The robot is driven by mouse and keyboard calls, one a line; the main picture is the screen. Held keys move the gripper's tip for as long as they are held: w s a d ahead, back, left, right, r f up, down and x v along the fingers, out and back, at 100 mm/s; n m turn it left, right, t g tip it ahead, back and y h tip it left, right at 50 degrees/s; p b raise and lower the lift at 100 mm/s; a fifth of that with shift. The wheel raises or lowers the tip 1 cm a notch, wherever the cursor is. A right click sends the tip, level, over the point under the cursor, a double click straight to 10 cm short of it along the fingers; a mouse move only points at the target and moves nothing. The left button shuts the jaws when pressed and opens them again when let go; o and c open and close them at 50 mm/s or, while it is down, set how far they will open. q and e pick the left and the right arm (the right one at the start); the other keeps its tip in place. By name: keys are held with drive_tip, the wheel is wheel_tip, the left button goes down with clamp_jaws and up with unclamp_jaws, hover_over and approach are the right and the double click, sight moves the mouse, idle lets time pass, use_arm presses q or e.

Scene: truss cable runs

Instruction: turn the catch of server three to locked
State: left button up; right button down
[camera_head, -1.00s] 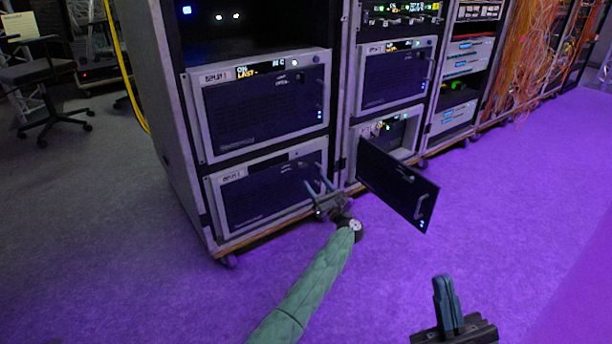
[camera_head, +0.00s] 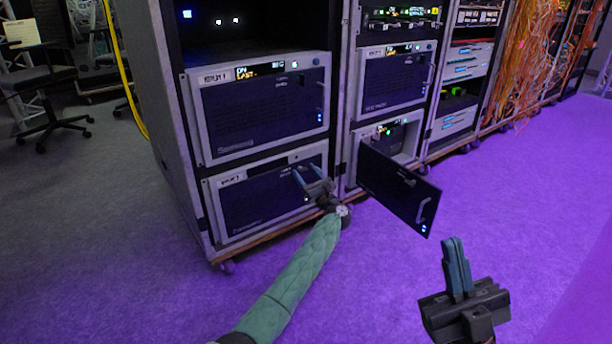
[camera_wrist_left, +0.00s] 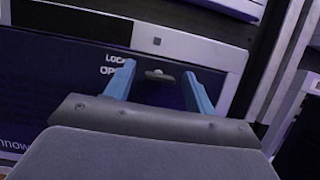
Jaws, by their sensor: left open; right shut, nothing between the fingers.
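The lower left server (camera_head: 262,198) has a dark closed front in a grey frame; its number is too small to read surely. My left gripper (camera_head: 312,173) is open in front of its upper right part. In the left wrist view, a small grey catch (camera_wrist_left: 160,74) lies roughly crosswise between the open fingers, apparently untouched. White lettering (camera_wrist_left: 113,64), partly hidden by the left finger, reads "LOC" above "OP" beside it. I cannot tell which word the catch points to. My right gripper (camera_head: 456,266) is shut and empty, above the floor at lower right.
A dark door (camera_head: 398,188) hangs open from the lower unit of the middle rack, just right of my left gripper. Closed servers stand above, one at upper left (camera_head: 262,108). Orange cables (camera_head: 515,70) hang at right. The purple floor in front is clear.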

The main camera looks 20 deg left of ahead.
use_arm(q)
drive_tip(key=c, duration=1)
